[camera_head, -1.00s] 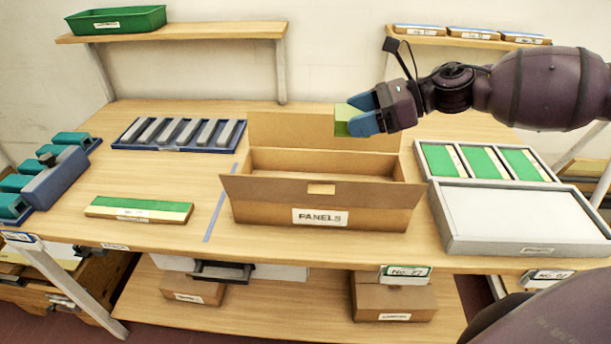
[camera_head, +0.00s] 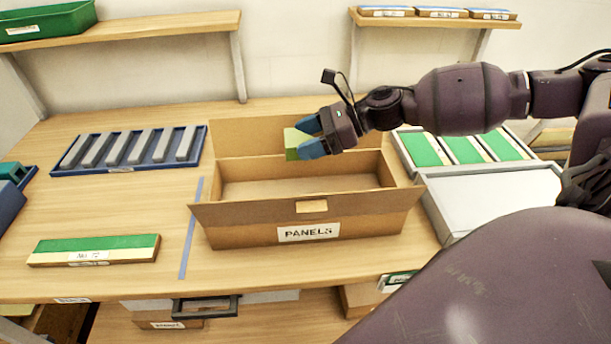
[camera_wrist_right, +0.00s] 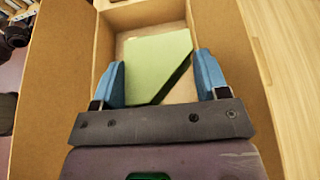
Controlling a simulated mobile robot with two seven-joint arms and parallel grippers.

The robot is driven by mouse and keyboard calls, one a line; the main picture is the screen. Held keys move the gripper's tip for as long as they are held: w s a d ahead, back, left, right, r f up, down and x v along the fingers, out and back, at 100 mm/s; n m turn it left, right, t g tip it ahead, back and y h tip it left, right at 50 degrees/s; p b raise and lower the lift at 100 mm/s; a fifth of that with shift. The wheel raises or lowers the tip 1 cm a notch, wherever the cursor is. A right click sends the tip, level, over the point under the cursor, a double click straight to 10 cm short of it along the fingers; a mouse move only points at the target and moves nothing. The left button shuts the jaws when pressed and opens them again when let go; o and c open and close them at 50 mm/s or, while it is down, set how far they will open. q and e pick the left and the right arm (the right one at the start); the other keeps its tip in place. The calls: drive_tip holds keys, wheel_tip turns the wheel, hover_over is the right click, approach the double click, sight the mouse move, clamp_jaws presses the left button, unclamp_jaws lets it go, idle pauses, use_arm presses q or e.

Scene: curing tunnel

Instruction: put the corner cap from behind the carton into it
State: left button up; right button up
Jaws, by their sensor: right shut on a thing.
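The carton (camera_head: 225,236), brown and labelled PANELS, stands open on the table with its flaps folded out. My right gripper (camera_head: 306,142) is shut on the light green corner cap (camera_head: 291,144), over the back part of the carton in the head view. In the right wrist view the cap (camera_wrist_right: 150,62) sits between the blue fingers of the gripper (camera_wrist_right: 160,84), with the carton's walls and bare floor behind it. The cap's exact height above the carton is hard to tell. My left gripper is not in view.
A blue tray with grey bars (camera_head: 85,170) lies at the back left. A green and cream panel (camera_head: 95,249) lies front left of a blue tape line (camera_head: 188,240). A grey tray (camera_head: 437,215) and green panels (camera_head: 465,148) stand right of the carton.

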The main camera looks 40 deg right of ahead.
drive_tip(key=shift+f+b, duration=0.55)
drive_tip(key=shift+f, duration=4.45)
drive_tip(key=shift+f, duration=0.35)
drive_tip(key=shift+f, duration=0.2)
